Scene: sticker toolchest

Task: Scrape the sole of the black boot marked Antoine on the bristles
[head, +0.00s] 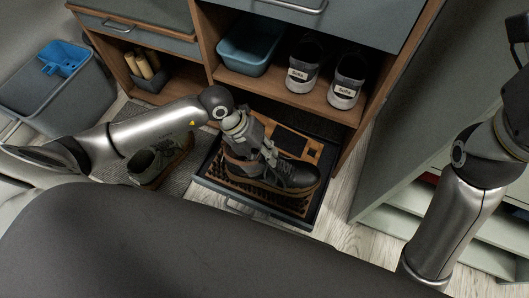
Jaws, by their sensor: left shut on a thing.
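The black boot (291,178) has a tan sole edge and lies over the bristle mat in the pulled-out drawer, toe to the right. My left gripper (250,160) is shut on the boot near its ankle end; the fingertips are partly hidden. The brown bristles (236,184) show around the boot inside the dark drawer tray (311,213). The sole is low over the bristles; I cannot tell whether it touches them. No name marking on this boot is readable. My right arm is at the right, with its gripper out of view.
A grey-green shoe (143,163) stands on a mat left of the drawer. Labelled sneakers (304,72) and a blue bin (249,45) sit on the shelf above. Pale floor (345,232) is clear right of the drawer.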

